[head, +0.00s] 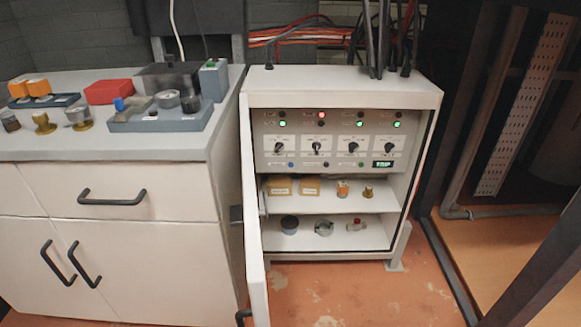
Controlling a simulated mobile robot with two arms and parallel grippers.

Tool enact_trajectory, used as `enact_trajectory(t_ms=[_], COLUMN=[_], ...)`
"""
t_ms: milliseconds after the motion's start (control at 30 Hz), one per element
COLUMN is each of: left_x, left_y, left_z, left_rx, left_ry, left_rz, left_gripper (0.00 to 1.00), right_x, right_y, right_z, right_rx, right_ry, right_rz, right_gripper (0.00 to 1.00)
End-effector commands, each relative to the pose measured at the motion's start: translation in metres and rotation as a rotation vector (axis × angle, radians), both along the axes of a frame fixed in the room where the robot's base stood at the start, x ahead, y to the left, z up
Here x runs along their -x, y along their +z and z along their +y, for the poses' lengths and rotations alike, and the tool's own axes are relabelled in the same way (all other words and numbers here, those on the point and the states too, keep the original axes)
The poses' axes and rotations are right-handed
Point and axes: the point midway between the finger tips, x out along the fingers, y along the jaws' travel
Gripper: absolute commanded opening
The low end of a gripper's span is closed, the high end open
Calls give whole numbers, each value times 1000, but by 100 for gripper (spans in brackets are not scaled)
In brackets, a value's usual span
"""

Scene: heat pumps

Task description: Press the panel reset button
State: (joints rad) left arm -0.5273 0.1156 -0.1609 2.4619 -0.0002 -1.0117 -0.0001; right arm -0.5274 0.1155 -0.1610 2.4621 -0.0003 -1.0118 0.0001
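The control panel (337,128) fills the upper part of an open white cabinet (347,88). It has rows of red and green lights at the top and a row of black rotary knobs (316,147) in the middle. A green lit display (383,164) is at the right end of that row. The labels are too small to read, so I cannot tell which is the reset button. Neither gripper is in view.
The cabinet door (254,230) stands open toward me on the left. Shelves below the panel hold small boxes (280,186) and fittings (324,228). A white counter (110,160) with parts on top stands left. Dark framing is on the right. The floor in front is clear.

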Motion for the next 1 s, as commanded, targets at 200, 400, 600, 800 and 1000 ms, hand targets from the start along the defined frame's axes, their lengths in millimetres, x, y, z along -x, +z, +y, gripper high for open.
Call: enact_trajectory(t_ms=[200,400,600,800,1000], left_x=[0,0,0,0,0], left_y=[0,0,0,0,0], left_z=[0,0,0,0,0], left_rx=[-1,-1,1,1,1], left_ry=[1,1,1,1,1], left_rz=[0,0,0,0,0], left_gripper=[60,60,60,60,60], right_x=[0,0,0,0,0], right_y=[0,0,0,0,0], right_z=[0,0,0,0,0], right_rx=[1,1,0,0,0], right_ry=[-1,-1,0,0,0], right_rz=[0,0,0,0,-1], right_gripper=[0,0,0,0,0])
